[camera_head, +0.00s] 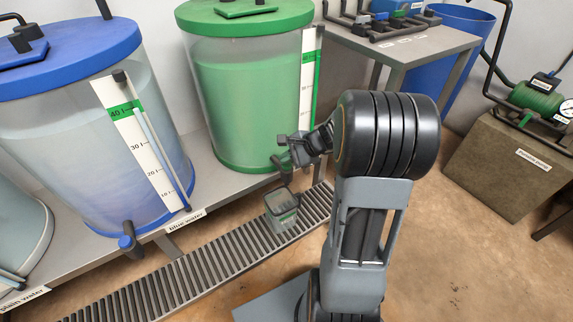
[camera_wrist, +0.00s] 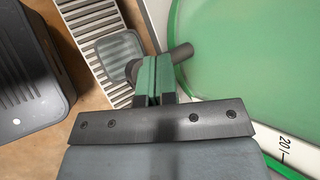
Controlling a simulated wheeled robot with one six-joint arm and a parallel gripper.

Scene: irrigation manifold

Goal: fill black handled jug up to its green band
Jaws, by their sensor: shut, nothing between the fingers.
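My gripper (camera_head: 298,151) is shut and empty at the tap. In the wrist view its fingers (camera_wrist: 155,92) are close against the green tap part (camera_wrist: 147,78), which partly hides them.
The green tank (camera_head: 245,95) stands behind the jug on a grey bench. The blue tank (camera_head: 75,150), with its own tap (camera_head: 129,240), is to the left. The grate (camera_head: 190,265) runs along the bench front. A stone block (camera_head: 505,165) with a pump stands at right.

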